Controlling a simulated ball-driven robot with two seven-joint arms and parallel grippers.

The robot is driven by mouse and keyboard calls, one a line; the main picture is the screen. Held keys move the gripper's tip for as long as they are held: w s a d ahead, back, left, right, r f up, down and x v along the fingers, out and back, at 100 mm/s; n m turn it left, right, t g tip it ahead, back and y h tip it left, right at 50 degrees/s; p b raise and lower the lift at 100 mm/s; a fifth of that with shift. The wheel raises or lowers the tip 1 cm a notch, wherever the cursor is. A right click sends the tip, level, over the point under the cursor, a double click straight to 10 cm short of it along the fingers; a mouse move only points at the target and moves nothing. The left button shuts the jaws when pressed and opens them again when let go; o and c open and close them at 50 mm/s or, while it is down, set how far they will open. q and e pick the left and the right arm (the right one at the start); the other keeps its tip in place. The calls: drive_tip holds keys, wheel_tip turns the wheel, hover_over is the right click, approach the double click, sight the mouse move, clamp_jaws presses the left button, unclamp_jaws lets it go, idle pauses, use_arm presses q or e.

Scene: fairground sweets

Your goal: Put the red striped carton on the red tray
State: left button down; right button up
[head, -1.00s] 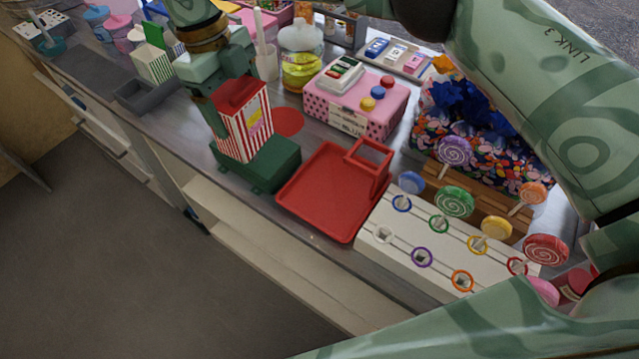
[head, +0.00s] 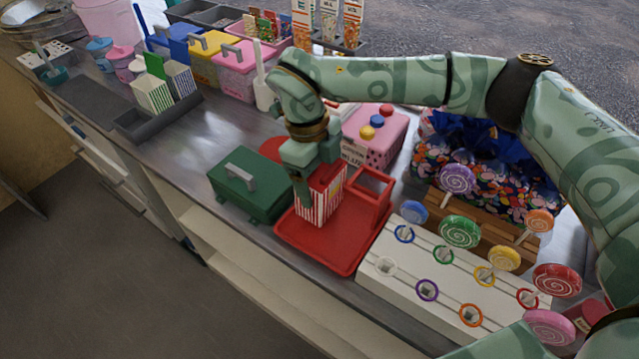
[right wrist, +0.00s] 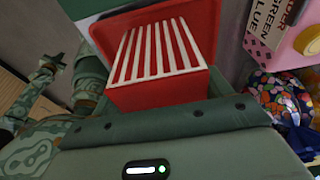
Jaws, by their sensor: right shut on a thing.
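The red and white striped carton (head: 322,203) is upright in my right gripper (head: 317,172), which is shut on its upper part. The carton is over the left part of the red tray (head: 340,250); I cannot tell whether its base touches the tray. In the right wrist view the carton's striped face and red side (right wrist: 150,95) fill the middle, with the red tray (right wrist: 207,25) behind. The tray has a raised square holder at its far right corner. My left gripper is not in view.
A green box with a handle (head: 250,187) stands just left of the tray. A white lollipop stand (head: 400,275) with several lollipops is close on the right. A pink spotted box (head: 390,145) stands behind. The counter's front edge runs close before the tray.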

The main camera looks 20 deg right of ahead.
wheel_tip(320, 180, down, 2)
drive_tip(key=shift+f, duration=0.1)
drive_tip(key=shift+a, duration=0.1)
drive_tip(key=o, duration=0.9)
drive_tip(key=r, duration=0.4)
drive_tip(key=w+a+r+p, duration=0.1)
drive_tip(key=r, duration=0.3)
drive_tip(key=w+r+p, duration=0.1)
drive_tip(key=r, duration=0.3)
drive_tip(key=shift+a, duration=0.2)
